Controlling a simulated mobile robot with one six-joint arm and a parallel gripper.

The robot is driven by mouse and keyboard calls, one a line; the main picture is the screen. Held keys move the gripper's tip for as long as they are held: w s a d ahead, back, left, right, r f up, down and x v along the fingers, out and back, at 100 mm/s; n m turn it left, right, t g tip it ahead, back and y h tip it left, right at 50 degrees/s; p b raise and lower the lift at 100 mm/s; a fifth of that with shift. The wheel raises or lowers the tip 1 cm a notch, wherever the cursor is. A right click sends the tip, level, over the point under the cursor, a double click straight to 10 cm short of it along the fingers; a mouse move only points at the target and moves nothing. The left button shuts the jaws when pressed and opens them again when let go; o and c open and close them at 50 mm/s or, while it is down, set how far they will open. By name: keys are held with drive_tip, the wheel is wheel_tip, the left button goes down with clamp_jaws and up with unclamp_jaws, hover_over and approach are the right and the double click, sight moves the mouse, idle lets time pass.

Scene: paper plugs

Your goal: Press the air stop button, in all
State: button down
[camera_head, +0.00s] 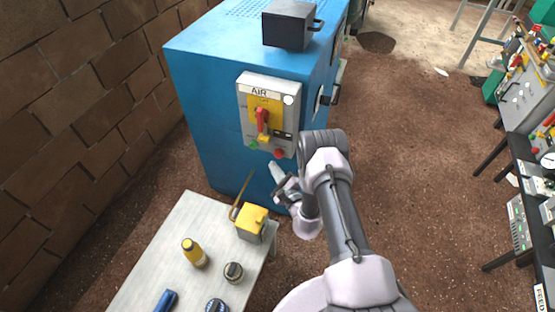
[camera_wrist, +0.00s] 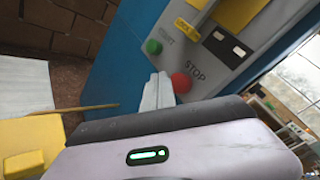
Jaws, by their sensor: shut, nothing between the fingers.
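The air control box (camera_head: 268,112) is a grey panel labelled AIR on the blue cabinet. It has a red rotary handle (camera_head: 262,120) on a yellow plate, a green start button (camera_head: 254,144) and a red stop button (camera_head: 279,153). My gripper (camera_head: 275,168) is shut and empty, just below the box. In the wrist view my fingertips (camera_wrist: 158,80) are close to the stop button's left side; I cannot tell whether they touch it.
A pale table (camera_head: 160,250) at the lower left holds a yellow-topped box (camera_head: 251,222), a yellow bottle (camera_head: 194,253) and small round items. The blue cabinet (camera_head: 205,110) stands behind. A bench with instruments (camera_head: 530,190) is at the right. The brown floor (camera_head: 420,150) between is clear.

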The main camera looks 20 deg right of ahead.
drive_tip(key=shift+w+d, duration=0.4)
drive_tip(key=shift+w, duration=0.1)
idle(1.7)
drive_tip(key=shift+w+d+b, duration=0.2)
drive_tip(key=shift+w+b, duration=0.1)
drive_tip(key=shift+b, duration=0.1)
drive_tip(key=shift+w+d+b, duration=0.3)
drive_tip(key=shift+w+b, duration=0.05)
drive_tip(key=shift+w, duration=0.05)
idle(0.8)
drive_tip(key=shift+s+a+p, duration=0.35)
drive_tip(key=shift+s+a, duration=0.2)
drive_tip(key=shift+s, duration=0.2)
drive_tip(key=shift+s+a+p, duration=0.45)
drive_tip(key=shift+s+a, duration=0.3)
drive_tip(key=shift+s, duration=0.25)
drive_tip(key=shift+s+a+p, duration=0.4)
drive_tip(key=shift+s+a, duration=0.3)
drive_tip(key=shift+s, duration=0.3)
